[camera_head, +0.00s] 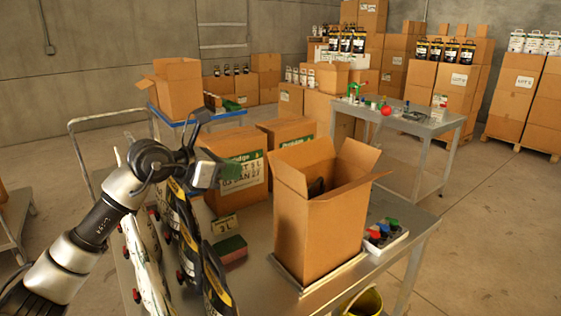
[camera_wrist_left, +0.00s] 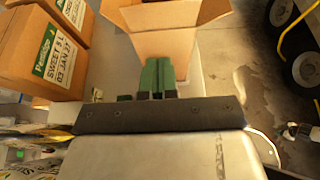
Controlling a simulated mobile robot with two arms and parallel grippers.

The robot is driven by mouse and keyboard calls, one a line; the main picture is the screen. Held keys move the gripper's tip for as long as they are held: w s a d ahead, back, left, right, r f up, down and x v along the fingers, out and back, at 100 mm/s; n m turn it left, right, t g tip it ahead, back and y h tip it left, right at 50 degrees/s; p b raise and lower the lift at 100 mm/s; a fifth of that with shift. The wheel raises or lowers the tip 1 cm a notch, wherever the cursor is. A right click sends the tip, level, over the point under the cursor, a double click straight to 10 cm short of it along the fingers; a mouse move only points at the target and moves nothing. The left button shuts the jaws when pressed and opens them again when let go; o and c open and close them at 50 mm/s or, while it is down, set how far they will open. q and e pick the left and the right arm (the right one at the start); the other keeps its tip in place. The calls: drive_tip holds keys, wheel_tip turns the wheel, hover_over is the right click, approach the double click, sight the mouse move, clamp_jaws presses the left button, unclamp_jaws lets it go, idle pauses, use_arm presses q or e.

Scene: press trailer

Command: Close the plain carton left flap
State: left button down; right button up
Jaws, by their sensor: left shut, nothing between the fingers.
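The plain carton (camera_head: 318,230) stands upright on the steel table with its top open. Its left flap (camera_head: 288,172) stands up and leans outward at the left rim. The other flaps are also raised or spread outward. Something dark shows inside the carton. My left gripper (camera_head: 210,170) is to the left of the carton, apart from it, at about the height of its flaps. In the left wrist view, its green fingers (camera_wrist_left: 158,66) are together and empty, pointing toward the carton (camera_wrist_left: 165,45). My right gripper is not in view.
Labelled cartons (camera_head: 240,175) stand behind and left of the plain carton. Several bags (camera_head: 185,235) stand below my left arm. A small tray of coloured items (camera_head: 385,235) sits right of the carton. A yellow bucket (camera_head: 365,302) is below the table's front edge.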

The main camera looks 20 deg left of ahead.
sight(288, 167)
use_arm(q)
drive_tip(key=p+x, duration=0.1)
drive_tip(key=x, duration=0.2)
drive_tip(key=r+p+x, duration=0.1)
drive_tip(key=p+x, duration=0.1)
drive_tip(key=x, duration=0.2)
drive_tip(key=p+x, duration=0.2)
drive_tip(key=x, duration=0.1)
drive_tip(key=shift+w+d+r, duration=0.15)
drive_tip(key=shift+w+d, duration=0.3)
drive_tip(key=shift+d, duration=0.1)
drive_tip(key=shift+w+d+p, duration=0.2)
drive_tip(key=shift+p, duration=0.1)
drive_tip(key=shift+w+d, duration=0.2)
drive_tip(key=shift+w, duration=0.05)
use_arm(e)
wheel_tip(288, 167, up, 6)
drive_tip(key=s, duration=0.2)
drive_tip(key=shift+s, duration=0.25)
